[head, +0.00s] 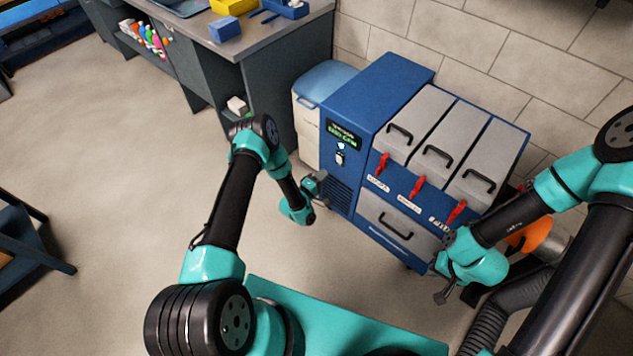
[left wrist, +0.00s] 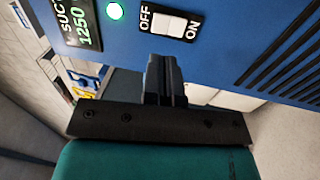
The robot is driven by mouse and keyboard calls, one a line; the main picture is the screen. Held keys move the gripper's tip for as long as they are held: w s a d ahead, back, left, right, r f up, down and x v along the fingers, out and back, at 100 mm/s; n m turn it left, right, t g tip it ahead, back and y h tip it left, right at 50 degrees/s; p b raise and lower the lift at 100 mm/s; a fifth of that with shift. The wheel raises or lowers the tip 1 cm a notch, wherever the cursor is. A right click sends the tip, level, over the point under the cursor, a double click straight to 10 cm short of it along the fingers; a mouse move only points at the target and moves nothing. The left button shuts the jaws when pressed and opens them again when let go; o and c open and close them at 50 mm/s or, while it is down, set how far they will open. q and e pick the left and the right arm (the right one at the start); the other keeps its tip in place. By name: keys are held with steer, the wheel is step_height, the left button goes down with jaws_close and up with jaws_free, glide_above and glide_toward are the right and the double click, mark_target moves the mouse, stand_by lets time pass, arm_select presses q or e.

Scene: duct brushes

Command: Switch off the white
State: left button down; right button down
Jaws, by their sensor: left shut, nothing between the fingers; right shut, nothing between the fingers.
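The white rocker switch (head: 340,158) is on the front of the blue cabinet (head: 367,97), under a green-lit display (head: 343,135). In the left wrist view the switch (left wrist: 168,25) lies between the printed words OFF and ON, and a round green light (left wrist: 115,11) glows beside it. My left gripper (head: 322,188) is shut and empty, just below and in front of the switch. Its fingertips (left wrist: 165,70) show close under the switch; I cannot tell if they touch the panel. My right gripper (head: 441,296) is shut and empty, low by the cabinet's right front.
The cabinet has three grey lids with black handles, red levers (head: 417,187) and a grey drawer (head: 395,224) below. A white bin with a blue lid (head: 326,82) stands left of it, near a workbench (head: 285,38). A grey hose (head: 488,325) lies right.

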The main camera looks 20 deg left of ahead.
mark_target(338, 158)
arm_select(q)
steer(key=x, duration=0.7)
steer(key=shift+w+d, duration=0.1)
steer(key=shift+w, duration=0.2)
